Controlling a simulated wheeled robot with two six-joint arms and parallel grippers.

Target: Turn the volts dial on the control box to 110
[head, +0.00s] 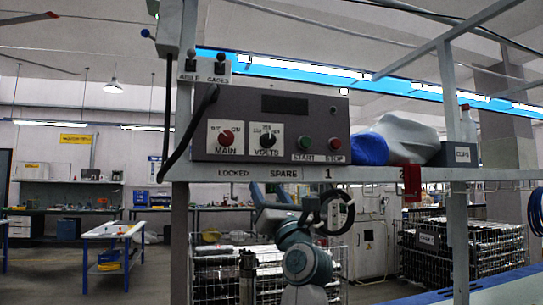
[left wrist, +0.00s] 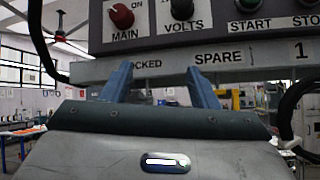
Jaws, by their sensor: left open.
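The grey control box (head: 270,122) sits on a shelf rail in the head view. Its black volts dial (head: 267,139) is on a white plate, right of the red main dial (head: 226,138). In the left wrist view the volts dial (left wrist: 182,9) is at the top, partly cut off. The dial's exact setting is too small to read. My left gripper (head: 270,190) is open and empty, below the box and roughly under the volts dial. Its two blue fingers (left wrist: 160,70) point up in the wrist view, apart from the dial. My right gripper is not in view.
Green start (head: 306,143) and red stop (head: 335,143) buttons are right of the dials. The labelled rail (head: 370,174) runs under the box. A black cable (head: 185,140) hangs at its left. A blue bag (head: 369,149) lies at its right.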

